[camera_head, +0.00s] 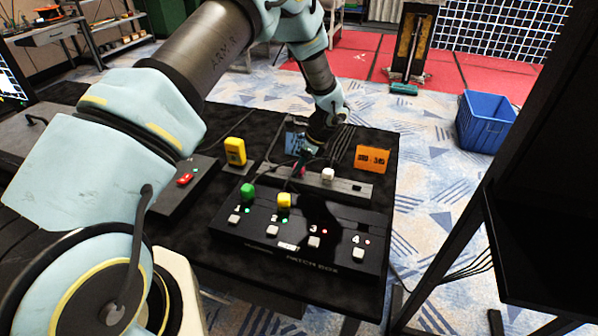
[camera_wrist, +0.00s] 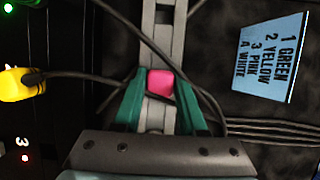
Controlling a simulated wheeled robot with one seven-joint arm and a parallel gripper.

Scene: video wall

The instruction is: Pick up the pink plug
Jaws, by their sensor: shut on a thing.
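The pink plug (camera_wrist: 160,83) sits between the green fingertips of my gripper (camera_wrist: 160,97) in the wrist view, over a grey slotted rail (camera_wrist: 158,30). My gripper is shut on it. In the head view, my gripper (camera_head: 306,158) reaches down behind the patch box (camera_head: 300,262), and only a small part of the pink plug (camera_head: 302,172) shows beside the fingers. Whether the plug still touches the rail is unclear.
The black patch box has numbered positions, with a green plug (camera_head: 248,192) and a yellow plug (camera_head: 284,201) at its back edge. A white plug (camera_head: 328,174) stands on the rail. Dark cables cross near my fingers. An orange display (camera_head: 373,159) stands right of the rail.

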